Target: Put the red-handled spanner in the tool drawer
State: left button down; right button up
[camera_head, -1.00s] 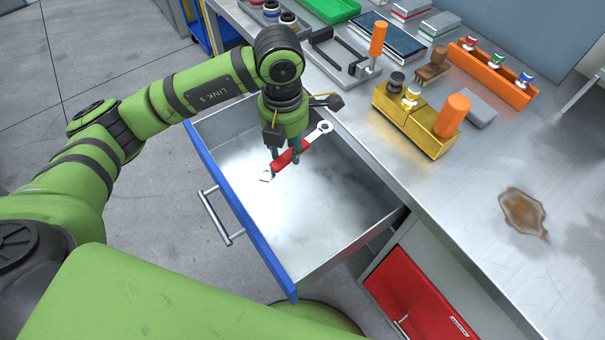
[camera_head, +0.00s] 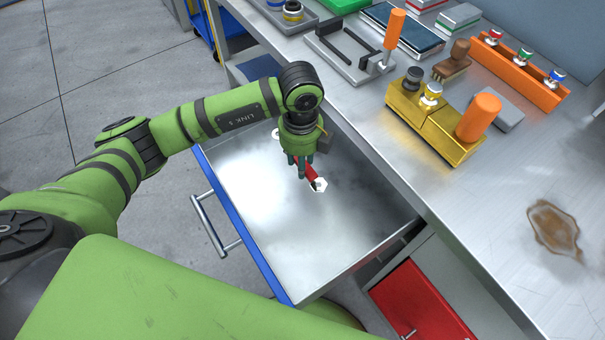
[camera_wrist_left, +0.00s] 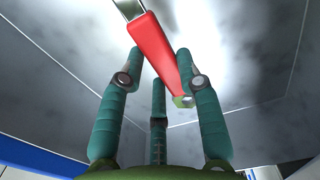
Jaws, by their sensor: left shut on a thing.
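The red-handled spanner (camera_head: 309,173) is over the open tool drawer (camera_head: 247,225). One silver end points to the lower right, and the ring end shows at the upper left behind my arm. My left gripper (camera_head: 301,169) points down over the drawer, shut on the spanner. In the left wrist view, the red handle (camera_wrist_left: 155,50) lies between the teal fingers (camera_wrist_left: 160,90), with the bare metal drawer behind it. The height of the spanner above the drawer floor is hard to tell. My right gripper is not in view.
The drawer looks otherwise empty. The workbench (camera_head: 480,225) beside it holds a brass block (camera_head: 430,130) with an orange knob, an orange rack (camera_head: 520,75) and a brush (camera_head: 453,60). A red drawer front (camera_head: 420,303) is below the bench at the lower right.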

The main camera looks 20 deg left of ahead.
pick_arm(q)
jog(key=shift+f, duration=2.85)
jog(key=shift+f, duration=0.15)
jog(key=c, duration=0.9)
grip_release()
jog(key=shift+o, duration=0.2)
notch_tip(320, 180, up, 12)
jog(key=shift+r, duration=0.2)
